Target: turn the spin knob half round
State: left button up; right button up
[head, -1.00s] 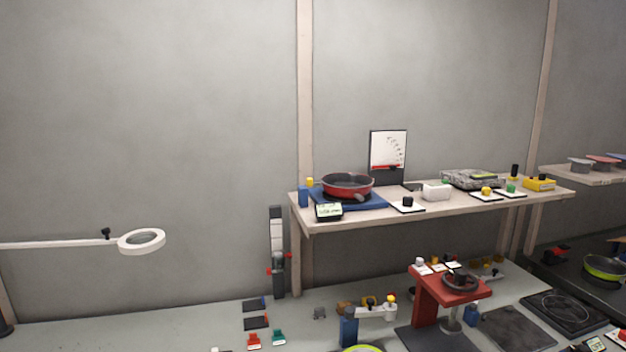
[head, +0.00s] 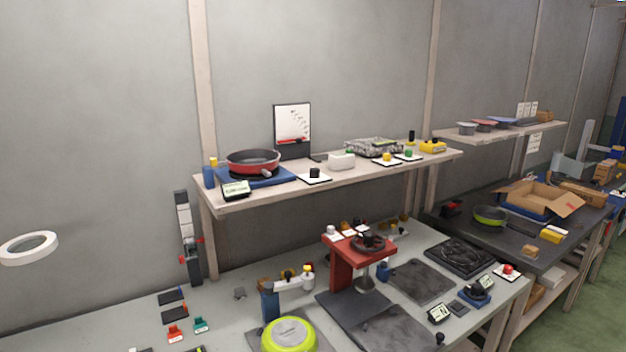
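Several small knobs are in view, and I cannot tell which is the spin knob. A black knob (head: 314,173) stands on a white plate on the shelf. A yellow knob (head: 387,157) and a green knob (head: 408,153) stand on white plates farther right on the shelf. A red knob (head: 507,268) sits on a white plate at the bench's right. Neither of my grippers shows in the head view.
A red pan (head: 253,160) sits on a blue base on the shelf (head: 270,192). A lime-green pan (head: 289,337) is on the bench at the front. A ring lamp (head: 29,247) hangs at left. An open cardboard box (head: 541,198) stands on the dark table at right.

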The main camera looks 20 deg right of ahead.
aim_at(314, 173)
jog(key=i+l+u, duration=0.1)
jog(key=l+u, duration=0.6)
jog(key=l, duration=0.2)
jog(key=l+u, duration=0.4)
jog(key=l, duration=0.1)
